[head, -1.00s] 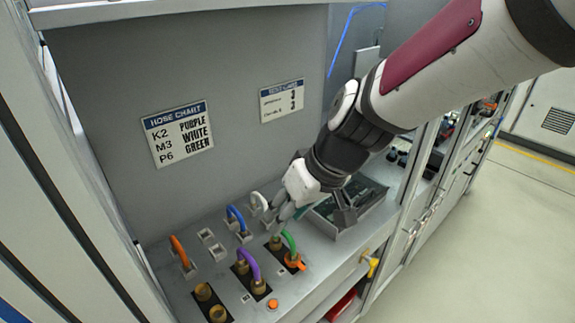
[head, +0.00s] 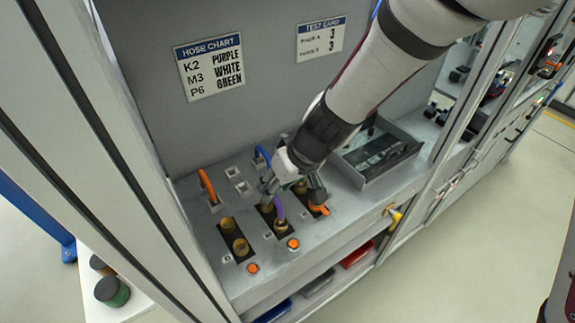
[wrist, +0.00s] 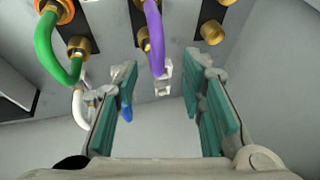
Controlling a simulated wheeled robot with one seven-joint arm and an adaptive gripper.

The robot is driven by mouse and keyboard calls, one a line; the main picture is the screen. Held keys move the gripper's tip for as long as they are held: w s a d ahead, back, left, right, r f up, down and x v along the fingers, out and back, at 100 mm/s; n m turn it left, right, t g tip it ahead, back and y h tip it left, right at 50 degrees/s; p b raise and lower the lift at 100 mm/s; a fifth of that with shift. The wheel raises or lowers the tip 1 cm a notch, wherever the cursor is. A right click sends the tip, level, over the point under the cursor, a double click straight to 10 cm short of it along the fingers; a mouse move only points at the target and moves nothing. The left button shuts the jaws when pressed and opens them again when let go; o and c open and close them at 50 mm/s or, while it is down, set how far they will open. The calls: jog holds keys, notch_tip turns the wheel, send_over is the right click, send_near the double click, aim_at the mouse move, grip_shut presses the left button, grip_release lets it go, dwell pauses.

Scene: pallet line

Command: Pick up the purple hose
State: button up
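The purple hose (head: 279,208) is an upright loop plugged into brass fittings on a dark plate of the bench panel. In the wrist view the purple hose (wrist: 154,38) hangs from the top edge, in line with the gap between my fingers. My gripper (head: 293,188) is just above and around it in the head view, hiding part of the loop. In the wrist view my gripper (wrist: 163,78) is open, with teal pads well apart and nothing held between them. Whether the fingers touch the hose cannot be told.
A green hose (wrist: 45,45) and a white hose (wrist: 79,105) are to the left in the wrist view. An orange hose (head: 207,186) and a blue hose (head: 262,156) stand behind. Bare brass fittings (head: 232,235) lie nearby. A grey tray (head: 376,155) sits right; the hose chart (head: 209,67) hangs behind.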

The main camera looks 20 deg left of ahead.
aim_at(280, 219)
jog(key=x, duration=0.4)
jog(key=shift+w+f, duration=0.1)
jog(key=shift+f, duration=0.35)
grip_shut()
